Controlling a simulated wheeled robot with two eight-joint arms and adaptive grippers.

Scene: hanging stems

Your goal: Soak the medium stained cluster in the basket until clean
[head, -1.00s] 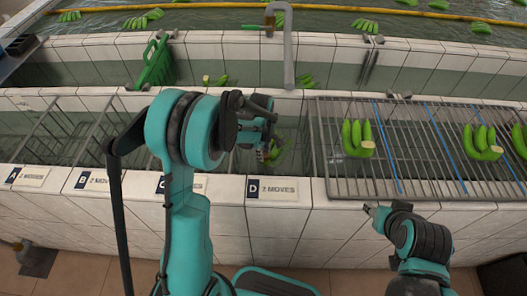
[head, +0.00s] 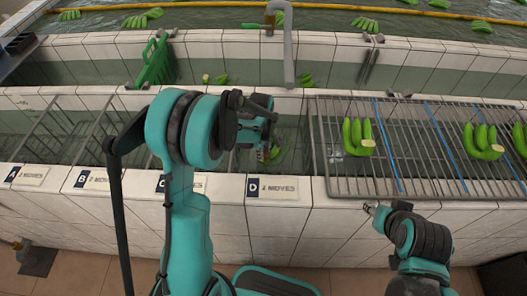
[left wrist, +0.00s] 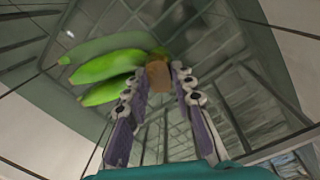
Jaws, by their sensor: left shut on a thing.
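The green banana cluster (left wrist: 108,70) is in my left gripper, with its brown crown (left wrist: 157,75) between the fingertips in the left wrist view. In the head view my left gripper (head: 266,150) is low over the tank behind the sign marked D (head: 272,189), and only a small part of the cluster (head: 275,153) shows below it. I cannot make out stains on the cluster. The wire basket around it is mostly hidden by my arm. My right gripper (head: 371,208) is empty in front of the tank wall; its fingers are too small to judge.
A wire rack (head: 415,180) at the right bears several green clusters, split by blue bars. Signs A (head: 28,175) and B (head: 92,180) mark the tank rim at the left.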

